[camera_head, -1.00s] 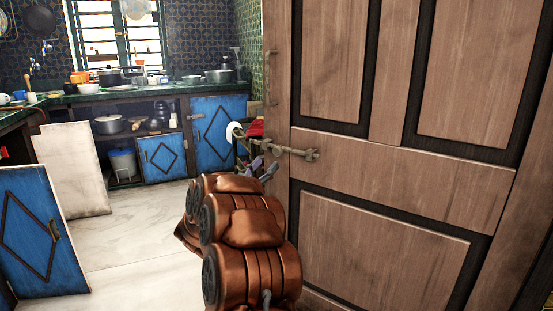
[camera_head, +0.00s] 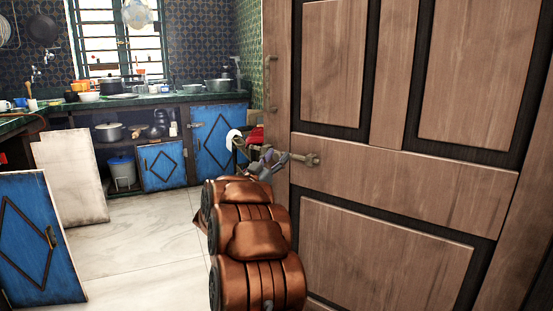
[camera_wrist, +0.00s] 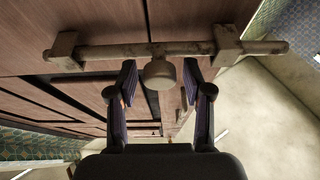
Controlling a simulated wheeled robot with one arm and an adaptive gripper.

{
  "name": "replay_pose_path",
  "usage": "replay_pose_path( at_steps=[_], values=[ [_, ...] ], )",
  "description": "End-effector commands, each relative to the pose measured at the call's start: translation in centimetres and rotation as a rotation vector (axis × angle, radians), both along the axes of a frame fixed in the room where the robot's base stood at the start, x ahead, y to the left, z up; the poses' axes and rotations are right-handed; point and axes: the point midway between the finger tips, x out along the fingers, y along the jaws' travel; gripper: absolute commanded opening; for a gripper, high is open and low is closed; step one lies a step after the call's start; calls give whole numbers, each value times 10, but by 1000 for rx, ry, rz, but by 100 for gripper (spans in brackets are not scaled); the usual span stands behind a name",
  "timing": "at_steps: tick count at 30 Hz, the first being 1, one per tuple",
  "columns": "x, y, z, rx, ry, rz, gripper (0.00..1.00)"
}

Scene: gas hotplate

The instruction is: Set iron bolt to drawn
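The iron bolt (camera_head: 312,159) is mounted on the wooden door (camera_head: 400,180) at its left edge. In the wrist view the bolt's bar (camera_wrist: 110,50) runs sideways through two brackets, with a round knob (camera_wrist: 160,73) sticking out near its middle. My gripper (camera_head: 272,163) is at the bolt's left part in the head view, which it partly covers. In the wrist view my gripper (camera_wrist: 158,82) is open, with one finger on each side of the knob. Gaps show between knob and fingers, and I cannot tell how deep the knob sits between them.
A blue cabinet door (camera_head: 38,240) and a pale panel (camera_head: 72,178) stand at the left. A counter (camera_head: 170,98) with pots lies at the back. A door handle (camera_head: 268,85) is above the bolt. The pale floor (camera_head: 150,240) in the middle is clear.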

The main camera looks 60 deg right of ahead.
Motion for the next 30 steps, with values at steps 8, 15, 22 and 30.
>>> replay_pose_path(
  at_steps=[8,15,22,30],
  values=[
    [0,0,0,0,0,0,18],
    [0,0,0,0,0,0,0],
    [0,0,0,0,0,0,0],
    [-2,6,1,-1,1,12,0]
  ],
)
